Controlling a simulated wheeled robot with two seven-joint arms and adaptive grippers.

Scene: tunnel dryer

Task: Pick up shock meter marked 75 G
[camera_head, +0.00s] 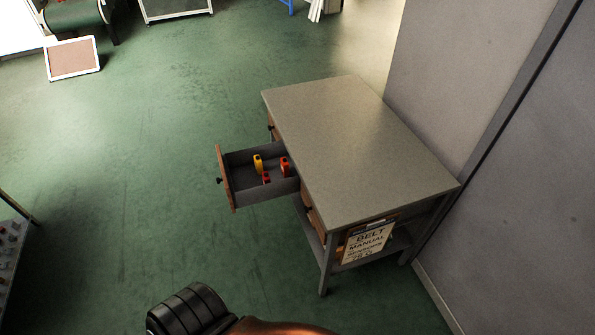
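Small block-shaped items lie in an open drawer (240,198) of the grey desk. One is yellow (258,163), one is red (285,167) near the desk side, and a smaller red one (266,178) sits close to the yellow one. They may be the shock meters, but any markings are too small to read, so I cannot tell which is 75 G. Neither of my grippers is recognisable in the head view. Only a black and copper part of my own body shows at the bottom edge.
The desk (350,150) has a bare top and stands by the grey wall (520,190). A belt manual sign (367,243) is at its near end. The green floor left of the drawer is clear. A framed board (73,58) lies far left; a panel (12,250) stands at the left edge.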

